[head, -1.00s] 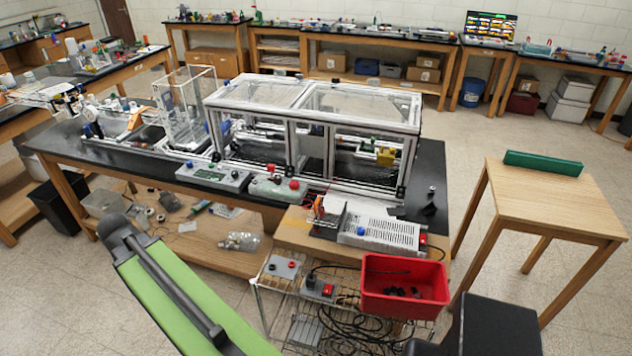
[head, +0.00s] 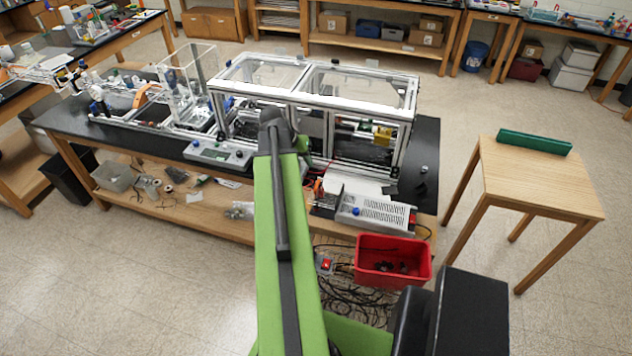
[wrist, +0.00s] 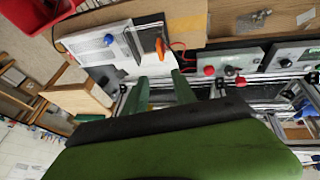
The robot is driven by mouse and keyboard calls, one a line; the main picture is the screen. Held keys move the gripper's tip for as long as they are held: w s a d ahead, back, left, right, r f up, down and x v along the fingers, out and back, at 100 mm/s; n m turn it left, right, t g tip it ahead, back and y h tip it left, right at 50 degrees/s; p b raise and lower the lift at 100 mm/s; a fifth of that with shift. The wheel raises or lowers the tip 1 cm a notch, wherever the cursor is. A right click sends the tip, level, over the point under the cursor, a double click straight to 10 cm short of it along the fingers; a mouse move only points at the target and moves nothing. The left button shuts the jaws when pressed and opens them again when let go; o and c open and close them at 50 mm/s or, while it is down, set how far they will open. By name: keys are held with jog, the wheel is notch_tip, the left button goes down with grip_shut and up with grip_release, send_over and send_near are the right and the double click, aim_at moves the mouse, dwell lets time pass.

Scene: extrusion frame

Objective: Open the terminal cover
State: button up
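The white vented power unit (head: 375,212) sits on the bench's front right part, with a blue knob and a red switch. Its left end has a dark terminal area (head: 325,203) and an orange part (head: 318,187). In the wrist view the unit (wrist: 95,55) is at upper left, with the dark strip (wrist: 148,36) and orange part (wrist: 160,48) beside it. I cannot make out a separate cover or whether it is shut. My gripper (wrist: 163,88) shows two green fingers spread apart, empty, below the unit in the wrist view.
A framed clear enclosure (head: 315,100) stands behind the unit. Control boxes with knobs (head: 217,154) stand to its left. A red bin (head: 393,262) and cables are in front. A wooden table with a green block (head: 535,142) is at right, with clear floor around it.

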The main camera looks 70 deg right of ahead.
jog(key=b, duration=1.3)
send_near(326, 189)
jog(key=w+d+f, duration=0.1)
jog(key=w+f, duration=0.1)
jog(key=f, duration=0.1)
jog(key=shift+w+d+f, duration=0.1)
jog(key=shift+w+d, duration=0.1)
jog(key=shift+d, duration=0.2)
jog(key=shift+s+d+f, duration=0.1)
jog(key=shift+d+f, duration=0.1)
jog(key=shift+f, duration=0.05)
jog(key=shift+r, duration=0.1)
grip_shut()
